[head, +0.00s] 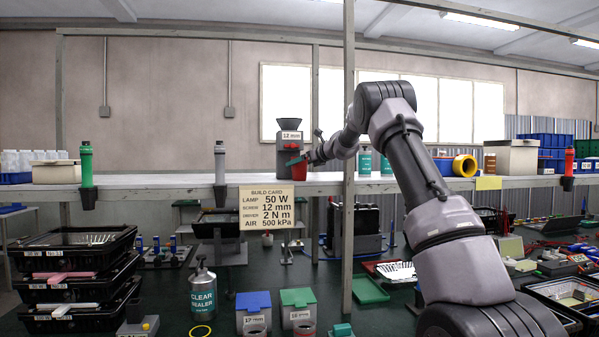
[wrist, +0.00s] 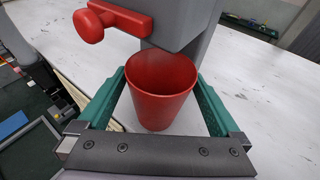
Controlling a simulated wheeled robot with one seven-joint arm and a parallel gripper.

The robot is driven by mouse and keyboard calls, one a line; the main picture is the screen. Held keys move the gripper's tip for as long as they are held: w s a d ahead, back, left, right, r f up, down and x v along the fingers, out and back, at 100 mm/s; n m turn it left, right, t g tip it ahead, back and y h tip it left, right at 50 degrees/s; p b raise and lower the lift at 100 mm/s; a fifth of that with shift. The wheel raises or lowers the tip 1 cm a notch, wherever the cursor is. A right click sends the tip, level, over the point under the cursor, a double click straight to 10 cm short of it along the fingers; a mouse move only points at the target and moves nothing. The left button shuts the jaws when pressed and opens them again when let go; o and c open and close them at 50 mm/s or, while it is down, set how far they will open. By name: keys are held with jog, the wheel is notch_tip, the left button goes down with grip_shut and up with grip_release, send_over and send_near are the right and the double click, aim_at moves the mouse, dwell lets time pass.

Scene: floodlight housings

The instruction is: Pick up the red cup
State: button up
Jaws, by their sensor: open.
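The red cup (wrist: 160,98) stands upright on the white shelf, close to the grey dispenser. It looks empty inside. In the head view the red cup (head: 299,171) shows small, just below the dispenser's red knob. My gripper (wrist: 163,90) is open, with one green finger on each side of the cup. A gap seems to show between the cup and the fingers; whether either touches is hard to tell. In the head view my gripper (head: 297,162) reaches the cup from the right, and its fingers are small there.
A shelf post (head: 348,220) stands right of the cup. The white shelf (wrist: 265,90) is clear to the cup's right.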

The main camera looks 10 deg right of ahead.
jog(key=c, duration=1.3)
jog(key=shift+a+r, duration=0.1)
jog(key=shift+r, duration=0.35)
jog(key=s+d, duration=0.3)
jog(key=s, duration=0.2)
jog(key=s+d, duration=0.3)
jog(key=s, duration=0.2)
jog(key=s+d, duration=0.4)
jog(key=s, duration=0.1)
jog(key=shift+r, duration=0.3)
